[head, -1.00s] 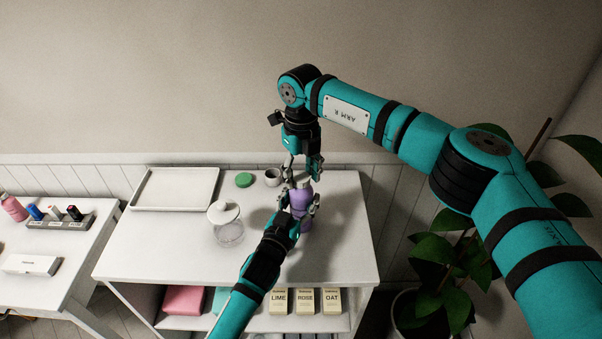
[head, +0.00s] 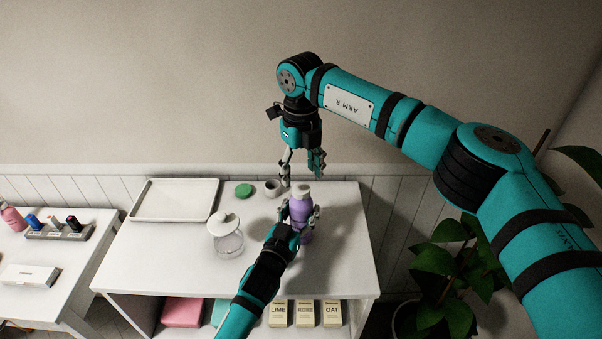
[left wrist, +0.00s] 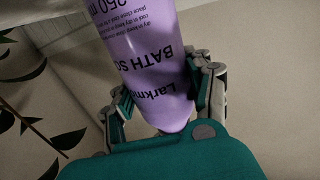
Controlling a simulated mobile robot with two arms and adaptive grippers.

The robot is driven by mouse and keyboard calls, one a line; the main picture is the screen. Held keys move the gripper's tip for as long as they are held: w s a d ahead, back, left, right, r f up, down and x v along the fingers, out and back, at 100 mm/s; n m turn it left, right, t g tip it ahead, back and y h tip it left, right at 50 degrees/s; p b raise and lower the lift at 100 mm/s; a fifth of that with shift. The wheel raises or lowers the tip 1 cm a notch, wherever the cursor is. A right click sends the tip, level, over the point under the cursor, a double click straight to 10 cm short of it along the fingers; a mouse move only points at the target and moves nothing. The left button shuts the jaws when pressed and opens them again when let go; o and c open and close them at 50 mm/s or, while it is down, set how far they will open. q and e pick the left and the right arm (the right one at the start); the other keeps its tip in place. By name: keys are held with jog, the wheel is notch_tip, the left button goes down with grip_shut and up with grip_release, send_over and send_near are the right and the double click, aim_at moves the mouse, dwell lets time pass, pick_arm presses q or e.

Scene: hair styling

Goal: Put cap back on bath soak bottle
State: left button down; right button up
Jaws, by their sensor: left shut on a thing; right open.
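The purple bath soak bottle (head: 299,213) stands upright at the right part of the white table. My left gripper (head: 301,215) is shut around its body. In the left wrist view the bottle (left wrist: 150,65) sits between the fingers, with its printed label upside down and its far end out of the picture. A pale cap-like piece (head: 303,188) shows at the top of the bottle; whether it is fully seated cannot be told. My right gripper (head: 302,176) is open just above and behind the bottle top, its fingers spread apart and empty.
On the table (head: 150,262) stand a lidded glass jar (head: 227,240), a small grey cup (head: 273,188), a green round item (head: 243,190) and a white tray (head: 175,218). Boxes (head: 305,313) fill the shelf below. A side table holds small bottles (head: 53,222). A plant (head: 445,265) stands right.

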aim_at(301, 188)
notch_tip(301, 188, up, 2)
jog(key=n, duration=0.3)
jog(key=shift+w+n, duration=0.1)
jog(key=shift+n, duration=0.3)
jog(key=n, duration=0.1)
jog(key=r+n, duration=0.1)
jog(key=n, duration=0.1)
jog(key=shift+r, duration=0.25)
notch_tip(301, 188, down, 8)
jog(key=shift+f, duration=0.1)
grip_shut()
jog(key=shift+o, duration=0.6)
grip_release()
